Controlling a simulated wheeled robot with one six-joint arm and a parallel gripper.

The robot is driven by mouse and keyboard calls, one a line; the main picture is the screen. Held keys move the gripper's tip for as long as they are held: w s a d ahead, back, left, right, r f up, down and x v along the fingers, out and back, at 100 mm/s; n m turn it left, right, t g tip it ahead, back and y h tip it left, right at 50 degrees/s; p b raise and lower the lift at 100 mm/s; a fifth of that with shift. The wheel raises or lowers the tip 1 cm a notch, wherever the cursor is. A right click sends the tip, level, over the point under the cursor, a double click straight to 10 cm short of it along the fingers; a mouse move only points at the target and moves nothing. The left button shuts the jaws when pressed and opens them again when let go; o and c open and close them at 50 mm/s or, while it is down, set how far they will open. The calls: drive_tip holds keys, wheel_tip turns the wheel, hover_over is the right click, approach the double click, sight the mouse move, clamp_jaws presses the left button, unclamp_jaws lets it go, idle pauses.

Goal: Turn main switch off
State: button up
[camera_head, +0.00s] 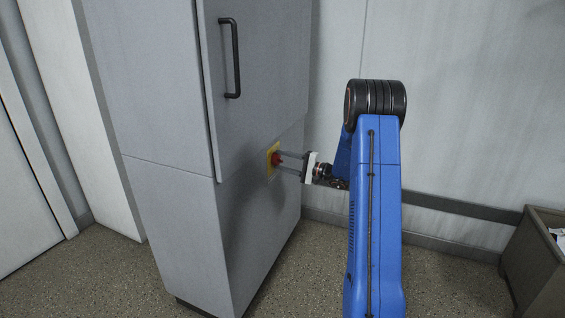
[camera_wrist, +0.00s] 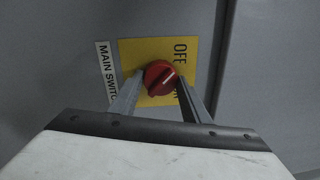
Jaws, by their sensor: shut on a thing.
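The main switch is a red round knob (camera_head: 276,160) on a yellow plate (camera_head: 269,165) on the side of a grey cabinet. In the wrist view the knob (camera_wrist: 157,76) sits between the two fingers of my gripper (camera_wrist: 160,84) and the gripper is shut on it. The white mark on the knob is slanted, towards the upper right. The word OFF (camera_wrist: 180,51) shows on the yellow plate; the lettering below it is partly hidden by a finger. A white label (camera_wrist: 105,67) reading MAIN SWITC stands beside the plate, its end hidden. In the head view my gripper (camera_head: 282,160) reaches the knob from the right.
The tall grey cabinet (camera_head: 165,110) has a door with a black handle (camera_head: 235,58) above the switch. A grey wall (camera_head: 470,110) with a dark rail (camera_head: 450,204) stands behind my arm. A box (camera_head: 540,262) is at the right edge. The speckled floor around is clear.

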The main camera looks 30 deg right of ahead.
drive_tip(key=o, duration=1)
drive_tip(key=shift+o, duration=0.2)
drive_tip(key=shift+s, duration=0.1)
drive_tip(key=v, duration=1.7)
drive_tip(key=shift+s+d, duration=0.15)
